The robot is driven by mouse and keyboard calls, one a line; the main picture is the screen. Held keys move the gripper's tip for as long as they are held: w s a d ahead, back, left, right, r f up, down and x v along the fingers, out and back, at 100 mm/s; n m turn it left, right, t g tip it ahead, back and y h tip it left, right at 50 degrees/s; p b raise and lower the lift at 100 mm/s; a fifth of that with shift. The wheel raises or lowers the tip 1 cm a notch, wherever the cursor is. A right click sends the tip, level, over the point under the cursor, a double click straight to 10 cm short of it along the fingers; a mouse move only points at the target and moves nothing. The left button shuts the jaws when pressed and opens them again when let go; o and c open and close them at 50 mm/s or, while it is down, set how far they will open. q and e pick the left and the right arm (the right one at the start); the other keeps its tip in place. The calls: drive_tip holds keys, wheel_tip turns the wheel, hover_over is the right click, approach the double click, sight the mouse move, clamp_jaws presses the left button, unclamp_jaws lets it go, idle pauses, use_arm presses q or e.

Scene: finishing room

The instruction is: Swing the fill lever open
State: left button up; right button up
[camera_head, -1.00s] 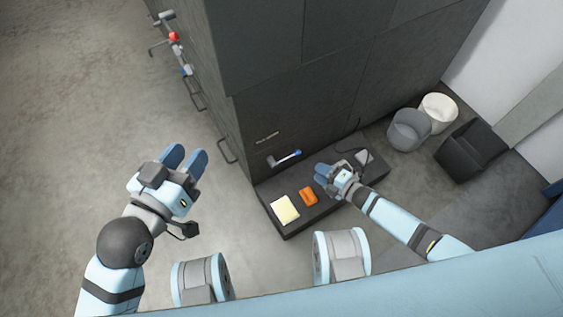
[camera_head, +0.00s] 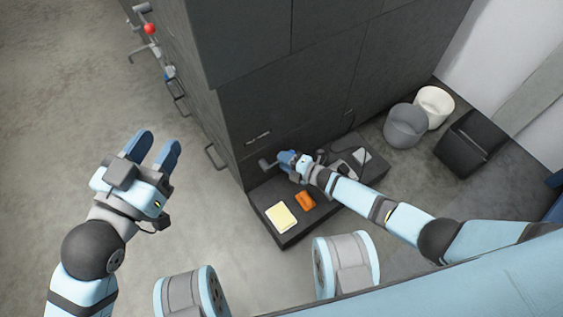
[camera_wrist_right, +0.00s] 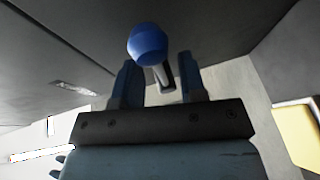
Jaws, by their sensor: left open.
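The fill lever is on the face of the dark cabinet. Its grey mount end (camera_head: 266,163) shows in the head view, while my right gripper (camera_head: 287,160) covers the handle. In the right wrist view its blue knob (camera_wrist_right: 148,43) and a short grey shaft lie between and just beyond the two fingers of my right gripper (camera_wrist_right: 158,75). These fingers stand apart; I cannot tell if either touches the lever. My left gripper (camera_head: 157,143) is open and empty over the floor at the left.
A low dark ledge (camera_head: 282,238) below the lever bears a yellow pad (camera_head: 281,217) and an orange object (camera_head: 305,201). A red-knobbed fitting (camera_head: 150,29) and bar handles (camera_head: 215,157) are on the cabinet's left side. The left floor is clear.

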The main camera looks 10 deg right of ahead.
drive_tip(key=shift+w+a+f, duration=0.15)
drive_tip(key=shift+w+a, duration=0.3)
drive_tip(key=shift+w, duration=0.05)
use_arm(q)
drive_tip(key=shift+w+a+r+m, duration=0.1)
drive_tip(key=shift+w+r+m, duration=0.1)
drive_tip(key=shift+m, duration=0.1)
use_arm(e)
clamp_jaws()
use_arm(q)
drive_tip(key=shift+f, duration=0.1)
drive_tip(key=shift+a+t, duration=0.1)
drive_tip(key=shift+t, duration=0.2)
